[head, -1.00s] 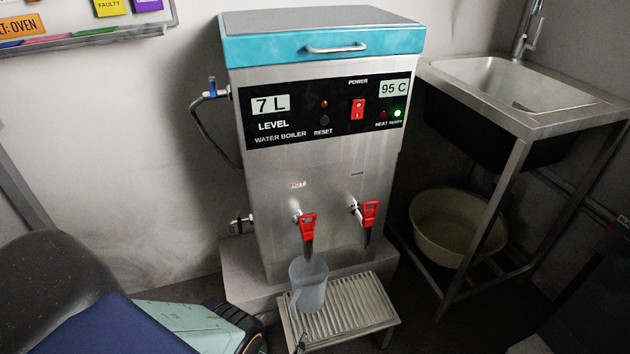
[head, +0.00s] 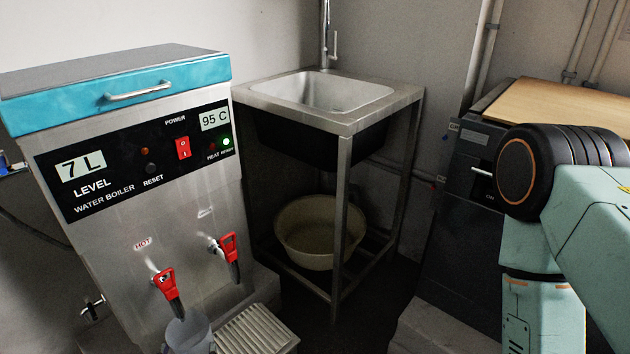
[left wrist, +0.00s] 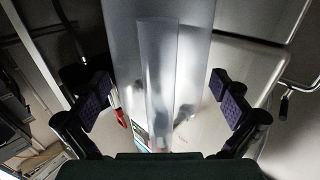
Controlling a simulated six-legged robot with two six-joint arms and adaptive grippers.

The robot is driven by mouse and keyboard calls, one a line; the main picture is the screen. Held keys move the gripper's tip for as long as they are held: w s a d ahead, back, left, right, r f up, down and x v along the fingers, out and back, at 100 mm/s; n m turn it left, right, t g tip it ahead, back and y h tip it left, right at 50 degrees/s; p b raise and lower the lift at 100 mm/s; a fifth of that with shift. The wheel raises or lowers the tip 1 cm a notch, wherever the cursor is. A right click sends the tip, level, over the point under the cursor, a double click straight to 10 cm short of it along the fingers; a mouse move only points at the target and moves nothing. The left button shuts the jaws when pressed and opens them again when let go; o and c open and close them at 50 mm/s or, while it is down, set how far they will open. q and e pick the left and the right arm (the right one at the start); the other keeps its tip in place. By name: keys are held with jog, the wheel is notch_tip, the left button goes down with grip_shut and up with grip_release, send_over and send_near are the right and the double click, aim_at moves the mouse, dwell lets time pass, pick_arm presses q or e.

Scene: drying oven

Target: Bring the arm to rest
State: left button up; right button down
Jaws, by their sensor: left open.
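My left gripper (left wrist: 158,105) shows in the left wrist view, with its two dark padded fingers wide apart and nothing pinched between them. A pale translucent body, seemingly the jug (left wrist: 195,50), stands beyond and between the fingers, with a narrower upright strip on it that looks like its handle (left wrist: 158,75). In the head view the jug (head: 190,335) is under the left red tap of the boiler, cut by the bottom edge. I cannot see my left gripper there. A teal arm of mine is at the right; its gripper is not visible.
The water boiler (head: 150,250) stands at left, with red-handled taps (head: 166,284) and a slatted drip tray (head: 255,335). A sink (head: 320,92) on a metal frame is behind, with a basin (head: 320,235) below. A dark cabinet (head: 455,240) stands at right.

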jog(key=shift+r+p, duration=0.4)
jog(key=shift+r, duration=0.15)
